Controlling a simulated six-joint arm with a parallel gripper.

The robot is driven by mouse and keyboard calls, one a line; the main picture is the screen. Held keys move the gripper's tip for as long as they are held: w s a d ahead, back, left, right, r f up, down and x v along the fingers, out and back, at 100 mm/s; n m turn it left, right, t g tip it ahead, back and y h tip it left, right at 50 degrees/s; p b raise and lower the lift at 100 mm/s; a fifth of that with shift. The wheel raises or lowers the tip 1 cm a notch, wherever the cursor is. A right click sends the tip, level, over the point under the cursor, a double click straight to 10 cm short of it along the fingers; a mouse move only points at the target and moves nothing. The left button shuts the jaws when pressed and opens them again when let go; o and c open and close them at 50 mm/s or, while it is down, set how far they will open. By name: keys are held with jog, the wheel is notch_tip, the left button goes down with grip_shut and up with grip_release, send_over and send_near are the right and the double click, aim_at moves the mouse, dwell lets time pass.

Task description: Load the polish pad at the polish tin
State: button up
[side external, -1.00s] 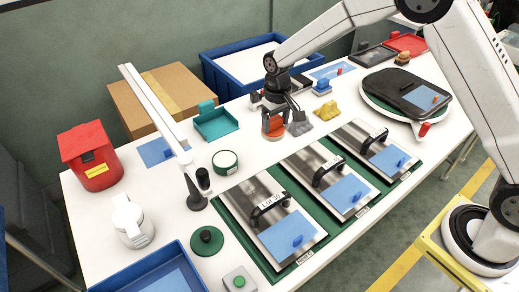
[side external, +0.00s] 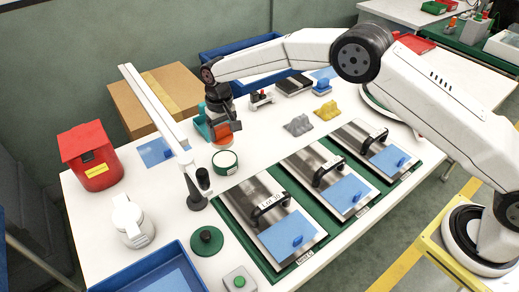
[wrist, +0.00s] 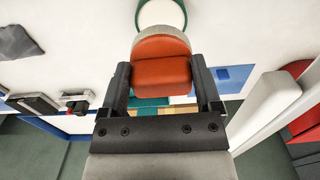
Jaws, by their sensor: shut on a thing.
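The polish pad (wrist: 160,67), an orange block with a pale grey face, is between the two fingers of my gripper (wrist: 163,88) in the wrist view. My gripper (side external: 222,130) is shut on it. In the side view the orange pad (side external: 222,140) hangs just behind the polish tin. The polish tin (side external: 225,162) is a round green tin with a whitish top, standing on the white table. The tin also shows beyond the pad in the wrist view (wrist: 162,12). The pad appears above and apart from the tin.
A white slanted bar on a post (side external: 197,202) stands left of the tin. A teal holder (side external: 203,128) is partly hidden behind my gripper. Steel plates with black handles (side external: 268,190) lie in front on a green base.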

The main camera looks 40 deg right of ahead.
aim_at(224, 138)
jog(key=shift+f, duration=0.15)
jog(key=shift+f, duration=2.85)
jog(key=shift+f, duration=0.6)
dwell(0.9)
jog(key=shift+r, duration=0.1)
jog(key=shift+r, duration=3.45)
jog(key=shift+d, duration=0.1)
jog(key=shift+s+d+r, duration=0.2)
jog(key=shift+d+r, duration=0.05)
jog(key=shift+d, duration=0.25)
jog(key=s+d+r, duration=0.2)
jog(key=s+d, duration=0.6)
jog(key=s, duration=0.1)
jog(key=s+d+r, duration=0.2)
jog(key=s+d, duration=0.6)
jog(key=s, duration=0.1)
jog(key=shift+s+d, duration=0.4)
